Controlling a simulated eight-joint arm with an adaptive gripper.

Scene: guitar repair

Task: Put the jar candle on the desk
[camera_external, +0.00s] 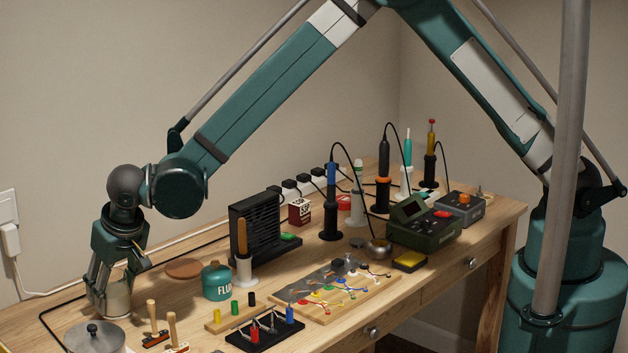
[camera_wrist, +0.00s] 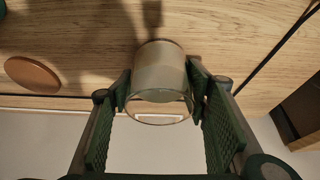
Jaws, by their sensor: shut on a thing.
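The jar candle (camera_external: 117,300) is a pale, short cylinder at the left end of the wooden desk (camera_external: 200,322). In the wrist view the candle (camera_wrist: 160,72) sits between the two finger pads. My gripper (camera_external: 112,297) points down and is shut on the candle; in the wrist view its fingers (camera_wrist: 162,90) press on both sides. The candle is at or just above the desk surface; I cannot tell whether its base touches. The fingers hide part of its side in the external view.
A metal pot (camera_external: 95,338) stands close in front of the candle. Wooden-handled tools (camera_external: 153,320) lie to the right, and a round brown disc (camera_external: 184,268) lies behind right. A green flux jar (camera_external: 216,282) is further right. A black cable (camera_external: 60,308) runs along the left.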

